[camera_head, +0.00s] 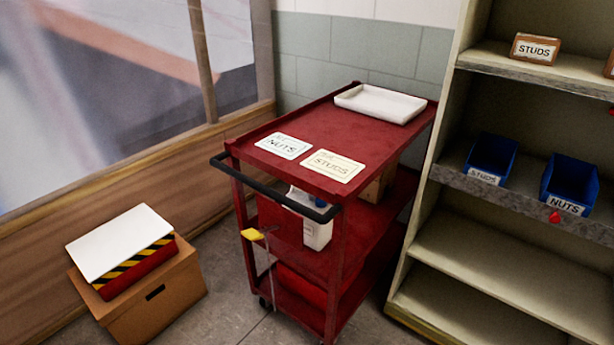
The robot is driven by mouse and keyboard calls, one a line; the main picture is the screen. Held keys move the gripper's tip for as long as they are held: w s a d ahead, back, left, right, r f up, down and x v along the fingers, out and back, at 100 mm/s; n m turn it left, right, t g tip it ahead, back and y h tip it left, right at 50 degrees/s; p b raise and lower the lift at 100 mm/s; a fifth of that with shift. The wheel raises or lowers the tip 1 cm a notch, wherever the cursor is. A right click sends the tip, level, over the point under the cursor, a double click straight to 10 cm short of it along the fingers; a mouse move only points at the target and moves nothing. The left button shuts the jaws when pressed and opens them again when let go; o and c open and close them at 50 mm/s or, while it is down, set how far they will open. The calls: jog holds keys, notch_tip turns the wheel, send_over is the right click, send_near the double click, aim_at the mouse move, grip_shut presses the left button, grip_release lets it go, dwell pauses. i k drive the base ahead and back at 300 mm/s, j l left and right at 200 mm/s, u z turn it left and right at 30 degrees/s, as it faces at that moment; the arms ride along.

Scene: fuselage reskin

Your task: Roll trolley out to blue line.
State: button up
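The red trolley (290,183) stands between the window wall and the shelf unit, its far end close to the tiled wall. Its black push handle (275,188) faces me. Its top bears a white tray (380,103), a NUTS card (284,146) and a STUDS card (333,166). A white container (318,232) and a brown box are on its middle shelf. A yellow tag or clip (252,234) shows at its left front side. My gripper is not in view. No blue line is in view.
A cardboard box (150,295) with a striped red case and white panel (120,242) on it stands left of the trolley. The shelf unit (510,275) stands close on the right, holding blue STUDS (491,160) and NUTS (570,186) bins. Some grey floor shows in front.

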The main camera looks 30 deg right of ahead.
aim_at(362, 229)
jog(key=z, duration=1.15)
